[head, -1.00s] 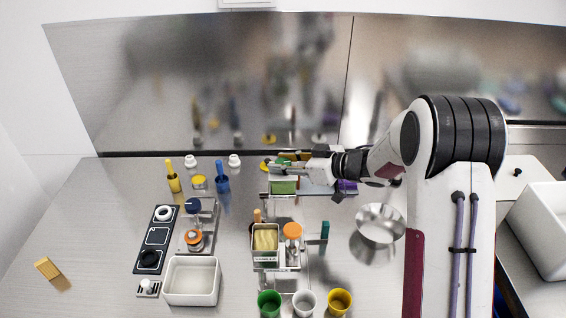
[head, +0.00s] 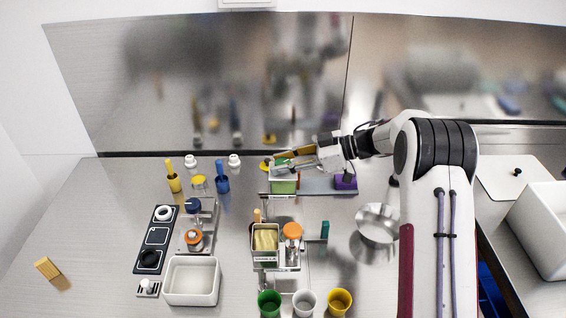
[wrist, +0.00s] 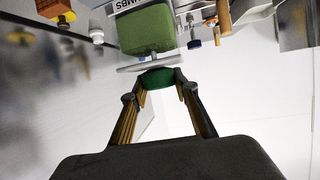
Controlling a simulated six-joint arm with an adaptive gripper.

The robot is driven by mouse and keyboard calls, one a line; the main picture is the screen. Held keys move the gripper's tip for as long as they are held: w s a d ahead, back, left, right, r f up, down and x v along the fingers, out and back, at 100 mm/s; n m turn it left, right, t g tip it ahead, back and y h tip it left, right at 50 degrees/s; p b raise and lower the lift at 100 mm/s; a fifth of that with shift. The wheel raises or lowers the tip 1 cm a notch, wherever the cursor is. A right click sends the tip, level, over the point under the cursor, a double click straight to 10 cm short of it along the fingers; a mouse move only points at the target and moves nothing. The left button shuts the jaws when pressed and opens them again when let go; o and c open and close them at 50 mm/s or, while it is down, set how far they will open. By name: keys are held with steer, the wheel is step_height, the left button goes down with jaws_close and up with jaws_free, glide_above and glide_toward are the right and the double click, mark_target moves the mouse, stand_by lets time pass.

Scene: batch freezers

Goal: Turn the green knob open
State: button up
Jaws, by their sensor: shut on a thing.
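The green knob (wrist: 158,78) shows in the wrist view, dark green and round, at the end of a pale flat part beside a green-filled hopper (wrist: 146,30). My gripper (wrist: 160,88) has its two fingers on either side of the knob and is shut on it. In the head view my gripper (head: 305,163) reaches in from the right behind the same green hopper (head: 283,186). The knob is mostly hidden there by the fingers and hopper, so its turn angle cannot be told.
A purple block (head: 346,181) stands right of the hopper. A steel bowl (head: 377,222) and a hopper with yellow contents (head: 265,240) stand nearer. Green (head: 269,303), white (head: 304,303) and yellow (head: 340,301) cups line the front. The table's left side has free room.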

mark_target(282, 163)
steer(key=shift+n+g, duration=2.5)
steer(key=shift+g, duration=0.5)
steer(key=o, duration=1.1)
steer(key=shift+d+r, duration=0.1)
steer(key=shift+d, duration=0.1)
steer(key=shift+v, duration=0.85)
steer(key=shift+w+d+r, duration=0.15)
steer(key=shift+d+r, duration=0.2)
steer(key=shift+d, duration=0.05)
steer(key=shift+r, duration=3.25)
steer(key=shift+r, duration=0.1)
